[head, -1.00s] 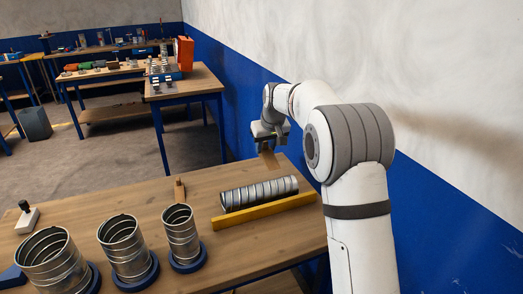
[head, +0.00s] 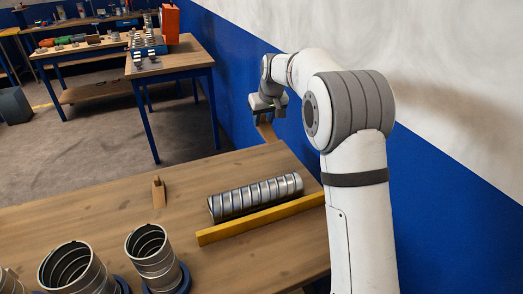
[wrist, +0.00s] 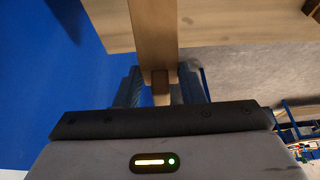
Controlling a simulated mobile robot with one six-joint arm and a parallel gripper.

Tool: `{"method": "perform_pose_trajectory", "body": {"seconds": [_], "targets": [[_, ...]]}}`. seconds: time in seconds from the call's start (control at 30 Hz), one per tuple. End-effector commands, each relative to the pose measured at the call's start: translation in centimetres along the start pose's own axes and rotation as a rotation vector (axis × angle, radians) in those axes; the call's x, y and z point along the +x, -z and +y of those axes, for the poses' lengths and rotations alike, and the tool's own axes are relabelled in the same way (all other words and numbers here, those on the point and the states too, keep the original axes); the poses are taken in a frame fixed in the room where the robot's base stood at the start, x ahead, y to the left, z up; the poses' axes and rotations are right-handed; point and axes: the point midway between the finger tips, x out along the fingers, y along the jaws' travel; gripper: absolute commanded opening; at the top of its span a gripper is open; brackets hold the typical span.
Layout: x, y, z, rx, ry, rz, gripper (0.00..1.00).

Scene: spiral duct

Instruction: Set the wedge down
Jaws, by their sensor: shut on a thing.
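My gripper (head: 263,110) is shut on a light brown wooden wedge (head: 266,131), near the far edge of the wooden table by the blue wall. The wedge hangs below the fingers in the head view. In the wrist view the wedge (wrist: 154,28) runs up from between the fingers, past the table's edge. I cannot tell whether it touches the table (head: 110,210). A second small wooden piece (head: 158,193) stands on the table, apart from my gripper.
A metal spiral duct (head: 255,197) lies on the table behind a yellow bar (head: 262,219). Upright duct pieces, one a metal cylinder (head: 152,255) on a blue base, stand at the front left. The table is clear between the small wooden piece and the duct.

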Motion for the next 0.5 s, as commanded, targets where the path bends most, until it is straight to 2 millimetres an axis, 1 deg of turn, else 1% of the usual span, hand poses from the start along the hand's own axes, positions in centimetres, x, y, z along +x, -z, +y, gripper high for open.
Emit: {"method": "perform_pose_trajectory", "body": {"seconds": [0.03, 0.13, 0.4, 0.5], "targets": [[1.5, -0.6, -0.1, -0.001, 0.001, -0.001, 0.08], [3.2, -1.3, -0.2, -0.003, 0.002, -0.001, 0.08], [9.4, -3.8, -0.3, -0.003, 0.003, -0.003, 0.08], [10.6, -4.3, -0.3, -0.003, 0.002, -0.001, 0.08]]}}
